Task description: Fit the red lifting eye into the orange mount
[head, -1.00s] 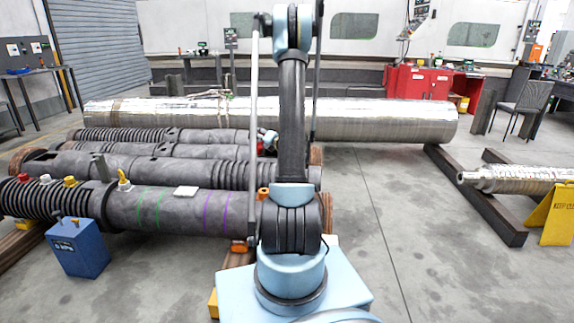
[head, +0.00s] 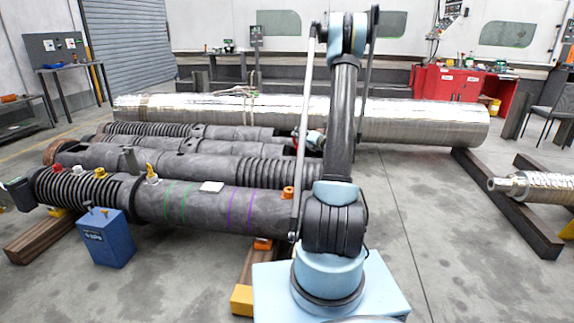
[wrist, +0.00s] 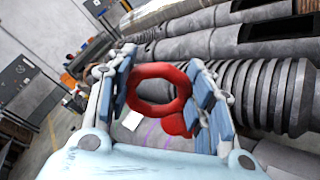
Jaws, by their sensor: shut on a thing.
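The red lifting eye (wrist: 187,88) is a thick ring with a rounded red base, held between the blue-padded fingers of my gripper (wrist: 165,92) in the wrist view. In the head view, my gripper (head: 313,139) is small and partly behind my arm, over the far barrels, with a bit of red beside it. An orange fitting (head: 288,192), which looks like the orange mount, stands on top of the near barrel (head: 205,208) by its right end. It is nearer the camera than my gripper, and the lifting eye is apart from it.
Other red, white and yellow fittings stand along the near barrel's left part. A blue box (head: 106,240) stands before it. A long silver cylinder (head: 420,122) lies behind the barrels. Dark beams (head: 510,215) lie at right; the floor between is clear.

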